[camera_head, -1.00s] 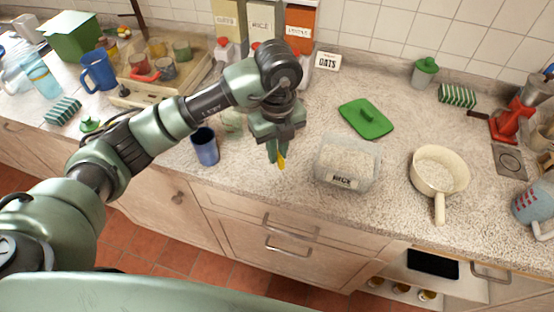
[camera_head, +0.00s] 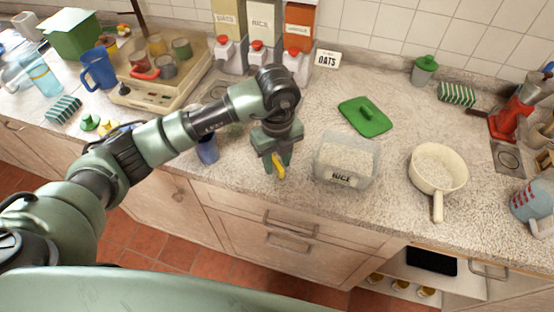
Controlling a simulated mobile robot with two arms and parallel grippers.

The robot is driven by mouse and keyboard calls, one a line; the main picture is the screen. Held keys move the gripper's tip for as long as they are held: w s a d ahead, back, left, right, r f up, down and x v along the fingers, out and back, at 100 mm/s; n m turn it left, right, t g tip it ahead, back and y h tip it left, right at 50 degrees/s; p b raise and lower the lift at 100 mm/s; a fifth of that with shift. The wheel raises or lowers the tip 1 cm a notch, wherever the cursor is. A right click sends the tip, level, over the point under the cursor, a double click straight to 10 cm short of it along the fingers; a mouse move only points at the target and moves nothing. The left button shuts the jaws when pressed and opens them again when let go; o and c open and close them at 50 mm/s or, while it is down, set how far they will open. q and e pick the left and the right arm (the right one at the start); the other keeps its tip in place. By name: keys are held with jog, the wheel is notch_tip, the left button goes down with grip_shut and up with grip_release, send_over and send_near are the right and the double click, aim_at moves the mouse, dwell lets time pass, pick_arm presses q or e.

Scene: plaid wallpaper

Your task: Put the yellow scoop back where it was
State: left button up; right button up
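My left gripper (camera_head: 272,165) hangs over the front of the counter, left of the clear rice container. It appears shut on the yellow scoop (camera_head: 280,168); only a small yellow part shows below and beside the fingers, and the rest is hidden. The clear container (camera_head: 346,161) is labelled RICE, stands open and has pale contents. Its likely lid, a green square one with a handle (camera_head: 366,117), lies flat behind it. My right gripper is not in view.
A cream pan (camera_head: 437,169) with pale contents stands to the right. Dispensers (camera_head: 262,30) and an OATS card (camera_head: 327,59) are at the back. A blue cup (camera_head: 207,150) is partly hidden behind my arm.

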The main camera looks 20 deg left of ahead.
pick_arm(q)
jog(key=shift+r, duration=0.1)
jog(key=shift+r, duration=0.25)
notch_tip(320, 180, up, 12)
jog(key=b, duration=0.2)
jog(key=shift+f, duration=0.15)
dwell(0.4)
